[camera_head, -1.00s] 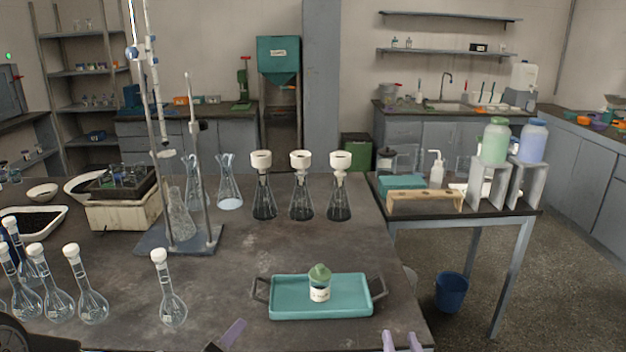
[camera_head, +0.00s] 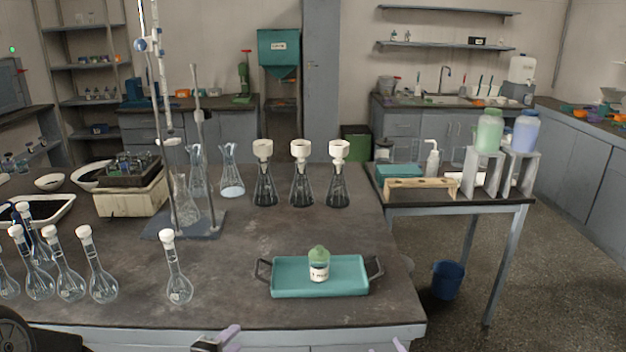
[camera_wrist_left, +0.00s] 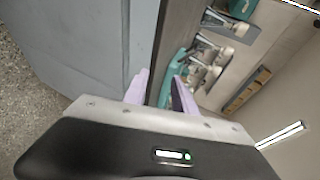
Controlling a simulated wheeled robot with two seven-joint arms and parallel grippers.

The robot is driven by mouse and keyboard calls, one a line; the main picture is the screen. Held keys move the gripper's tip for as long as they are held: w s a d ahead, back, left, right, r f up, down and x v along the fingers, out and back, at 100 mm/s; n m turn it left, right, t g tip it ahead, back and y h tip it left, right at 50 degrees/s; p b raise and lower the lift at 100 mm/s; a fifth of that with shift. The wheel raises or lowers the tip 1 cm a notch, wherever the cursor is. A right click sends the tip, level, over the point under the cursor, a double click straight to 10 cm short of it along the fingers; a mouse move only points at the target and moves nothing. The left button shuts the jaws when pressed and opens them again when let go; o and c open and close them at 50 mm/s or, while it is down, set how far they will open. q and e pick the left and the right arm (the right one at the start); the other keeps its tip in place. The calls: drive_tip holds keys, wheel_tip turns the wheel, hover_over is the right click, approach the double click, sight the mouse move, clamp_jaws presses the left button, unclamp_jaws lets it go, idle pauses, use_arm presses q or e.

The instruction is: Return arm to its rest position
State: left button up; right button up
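My left gripper (camera_head: 218,340) is at the bottom edge of the head view, in front of the bench's front edge and apart from everything on it. In the left wrist view its two lilac fingers (camera_wrist_left: 160,92) stand apart with nothing held between them. Of my right gripper (camera_head: 386,348) only lilac fingertips show at the bottom edge, spaced apart with nothing visible between them. A small white jar with a green top (camera_head: 319,265) stands upright on a teal tray (camera_head: 345,283) with dark handles, on the bench (camera_head: 225,290).
Several volumetric flasks (camera_head: 179,290) stand at the bench's front left. A burette stand (camera_head: 196,228) is behind them. Three flasks with white funnels (camera_head: 301,185) stand behind the tray. A side table (camera_head: 500,208) with bottles and a blue bin (camera_head: 447,280) are at right.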

use_arm(q)
drive_tip(key=s+d+f+n+g, duration=0.4)
drive_tip(key=s+f+n+g, duration=0.2)
drive_tip(key=s+f+n, duration=0.8)
use_arm(e)
drive_tip(key=s+a+f+n+g+y, duration=0.2)
drive_tip(key=s+a+f+n+g, duration=0.3)
drive_tip(key=s+f+n, duration=0.35)
drive_tip(key=s+a+f+n+g+y, duration=0.1)
drive_tip(key=s+a+f+n+g, duration=0.3)
drive_tip(key=s+f+n, duration=0.4)
use_arm(q)
drive_tip(key=s+d+f+n+g, duration=0.3)
drive_tip(key=s+f+n, duration=0.1)
drive_tip(key=s, duration=0.4)
drive_tip(key=s+d+f+n+g, duration=0.3)
drive_tip(key=s+d+f+n, duration=0.1)
drive_tip(key=s+f, duration=0.3)
drive_tip(key=shift+s+g, duration=0.4)
drive_tip(key=shift+s, duration=0.4)
use_arm(e)
drive_tip(key=s+f+n+g, duration=0.2)
drive_tip(key=s+n+g, duration=0.1)
drive_tip(key=s+n, duration=0.2)
drive_tip(key=s+f+n+g+h, duration=0.1)
drive_tip(key=s+f+n+g, duration=0.2)
drive_tip(key=s+n, duration=0.3)
drive_tip(key=shift+s+a+f, duration=0.25)
drive_tip(key=shift+s+f, duration=0.1)
drive_tip(key=shift+s, duration=0.75)
